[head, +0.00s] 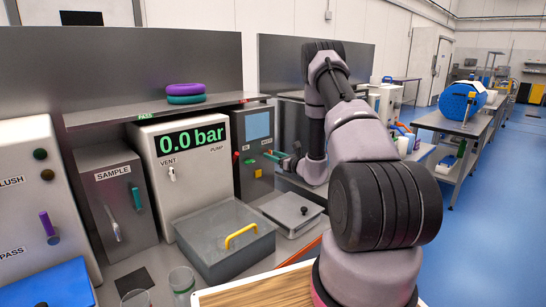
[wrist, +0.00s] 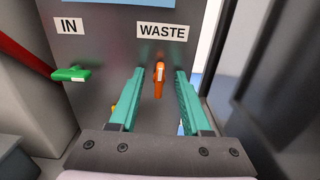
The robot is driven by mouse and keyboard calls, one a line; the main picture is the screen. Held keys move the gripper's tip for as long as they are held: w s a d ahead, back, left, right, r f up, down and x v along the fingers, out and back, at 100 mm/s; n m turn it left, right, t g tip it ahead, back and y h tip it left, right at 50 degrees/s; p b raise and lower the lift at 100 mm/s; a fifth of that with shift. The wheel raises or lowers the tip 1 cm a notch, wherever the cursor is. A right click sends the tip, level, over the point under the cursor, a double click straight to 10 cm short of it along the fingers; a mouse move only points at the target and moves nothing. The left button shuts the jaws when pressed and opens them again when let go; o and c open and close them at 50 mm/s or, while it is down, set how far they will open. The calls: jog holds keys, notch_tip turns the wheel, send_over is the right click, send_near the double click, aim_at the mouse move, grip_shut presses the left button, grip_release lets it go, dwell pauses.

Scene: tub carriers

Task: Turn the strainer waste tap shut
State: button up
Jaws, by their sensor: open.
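The waste tap has an orange handle (wrist: 160,78) that stands upright below the WASTE label (wrist: 162,31) on a grey panel in the wrist view. My gripper (wrist: 160,73) has green fingers spread apart, one to each side of the orange handle, with a gap on both sides. It is open and holds nothing. In the head view my gripper (head: 279,156) shows small and side-on in front of the panels at the back of the bench. I cannot make out the orange handle there.
A green tap handle (wrist: 72,74) lies level under the IN label (wrist: 69,26), left of my gripper. A red pipe (wrist: 24,50) runs at the far left. In the head view a lidded grey tub (head: 225,245) with a yellow handle and a white pump box (head: 185,195) stand nearby.

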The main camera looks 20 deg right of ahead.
grip_shut()
jog(key=shift+m, duration=0.4)
jog(key=m, duration=1.6)
jog(key=shift+d+f+m, duration=0.2)
jog(key=shift+m, duration=0.5)
